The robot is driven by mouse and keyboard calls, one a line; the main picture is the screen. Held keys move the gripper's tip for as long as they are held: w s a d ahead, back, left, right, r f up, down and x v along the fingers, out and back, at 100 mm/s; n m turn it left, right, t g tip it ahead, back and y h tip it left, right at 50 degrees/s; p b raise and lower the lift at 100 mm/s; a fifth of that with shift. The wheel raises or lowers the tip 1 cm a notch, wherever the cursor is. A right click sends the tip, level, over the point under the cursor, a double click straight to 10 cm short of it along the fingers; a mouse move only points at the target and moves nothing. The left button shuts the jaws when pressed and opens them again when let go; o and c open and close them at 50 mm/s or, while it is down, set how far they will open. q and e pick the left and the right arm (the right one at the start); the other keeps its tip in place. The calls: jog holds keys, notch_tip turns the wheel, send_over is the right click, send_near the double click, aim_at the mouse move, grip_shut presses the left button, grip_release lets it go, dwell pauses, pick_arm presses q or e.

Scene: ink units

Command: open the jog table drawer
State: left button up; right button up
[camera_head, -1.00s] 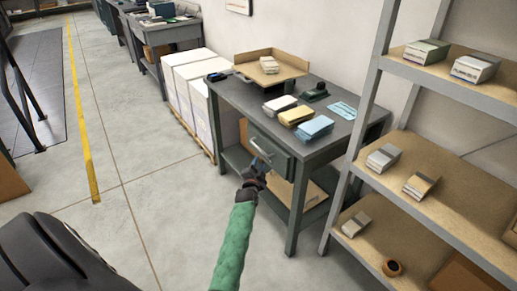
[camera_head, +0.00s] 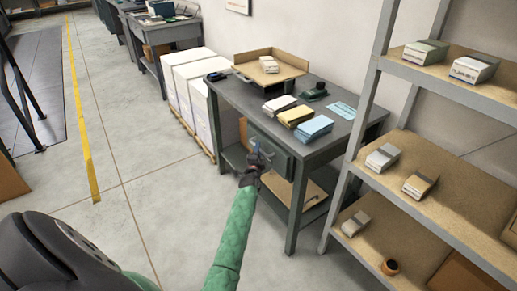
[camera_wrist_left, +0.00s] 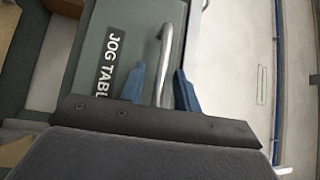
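The jog table (camera_head: 235,100) is a dark grey workbench in the middle of the head view. Its drawer (camera_head: 279,160) has a grey-green front and looks shut in the table. In the left wrist view the drawer front (camera_wrist_left: 112,28) carries a "JOG TABLE" label, partly hidden by a finger, and a silver bar handle (camera_wrist_left: 165,42). My left gripper (camera_head: 258,150) is at the drawer front. In the wrist view its blue fingers (camera_wrist_left: 160,78) are apart, one on each side of the handle, with gaps showing beside the bar. My right gripper is not in view.
Paper stacks (camera_head: 295,116) and a wooden tray (camera_head: 290,70) lie on the table. White stacked boxes (camera_head: 190,85) stand to its left. A grey shelf rack (camera_head: 352,160) stands close on the right. The floor (camera_head: 150,190) at the front left is clear.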

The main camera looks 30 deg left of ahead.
pick_arm(q)
jog(key=shift+w+a+r, duration=0.1)
jog(key=shift+w+a, duration=0.15)
jog(key=shift+w, duration=0.4)
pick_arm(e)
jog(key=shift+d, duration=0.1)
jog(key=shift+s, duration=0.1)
pick_arm(q)
grip_shut()
jog(key=shift+s, duration=0.1)
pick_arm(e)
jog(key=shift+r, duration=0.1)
